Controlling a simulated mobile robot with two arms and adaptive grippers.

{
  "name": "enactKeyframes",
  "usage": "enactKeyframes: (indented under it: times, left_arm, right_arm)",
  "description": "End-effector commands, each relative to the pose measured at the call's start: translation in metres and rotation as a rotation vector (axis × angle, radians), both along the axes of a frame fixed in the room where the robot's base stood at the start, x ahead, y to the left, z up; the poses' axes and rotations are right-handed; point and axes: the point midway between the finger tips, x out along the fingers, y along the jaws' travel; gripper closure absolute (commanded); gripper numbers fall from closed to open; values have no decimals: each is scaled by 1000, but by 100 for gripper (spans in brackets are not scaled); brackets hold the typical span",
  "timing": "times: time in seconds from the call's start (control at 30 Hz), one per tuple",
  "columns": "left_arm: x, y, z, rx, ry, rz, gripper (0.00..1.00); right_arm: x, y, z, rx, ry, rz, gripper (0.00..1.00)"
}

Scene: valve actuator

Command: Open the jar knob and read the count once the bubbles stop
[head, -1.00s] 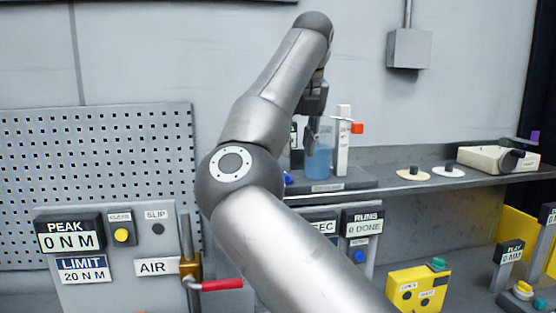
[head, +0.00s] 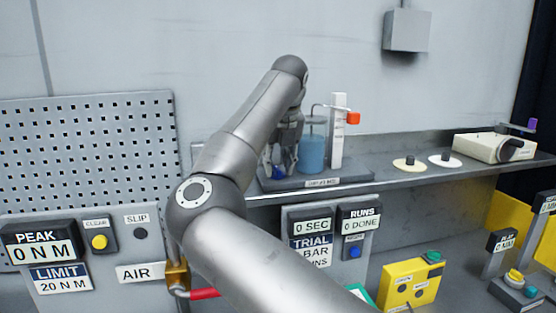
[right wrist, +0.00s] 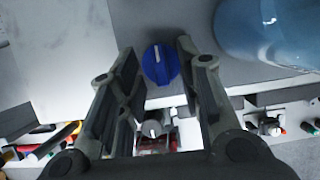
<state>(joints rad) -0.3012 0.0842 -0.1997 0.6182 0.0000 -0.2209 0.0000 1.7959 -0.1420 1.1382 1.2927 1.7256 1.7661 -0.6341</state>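The jar (head: 312,153) holds blue liquid and stands on a grey base (head: 330,180) on the shelf. It fills the top right corner of the right wrist view (right wrist: 275,30). The blue jar knob (head: 278,173) is low on the left part of that base, partly hidden by my gripper. In the right wrist view the knob (right wrist: 154,66) shows a white mark and lies between my fingertips, with gaps on both sides. My right gripper (right wrist: 158,52) is open and points at the knob; it also shows in the head view (head: 286,158). My left gripper is out of view.
A white upright scale (head: 338,130) with an orange piece stands just right of the jar. Two discs (head: 445,160) and a beige device (head: 493,147) are farther right on the shelf. Below are a timer reading 0 SEC (head: 312,226) and a RUNS display reading 0 DONE (head: 360,219).

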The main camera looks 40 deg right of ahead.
Motion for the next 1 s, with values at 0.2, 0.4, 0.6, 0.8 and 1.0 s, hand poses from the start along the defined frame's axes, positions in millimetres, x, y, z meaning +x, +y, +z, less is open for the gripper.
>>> enactKeyframes:
  times: [0.2, 0.4, 0.6, 0.8, 1.0]
  left_arm:
    - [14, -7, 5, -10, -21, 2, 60]
    - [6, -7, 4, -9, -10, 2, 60]
    - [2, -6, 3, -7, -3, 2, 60]
    - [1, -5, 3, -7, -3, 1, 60]
    - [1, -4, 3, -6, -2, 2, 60]
  right_arm:
    - [3, -2, -9, -1, -2, -1, 67]
    - [3, -2, -10, -1, -2, -1, 67]
    - [3, -2, -9, 0, -1, -1, 91]
    - [3, -2, -10, 0, 0, -1, 100]
    - [3, -1, -10, 1, 1, -20, 100]
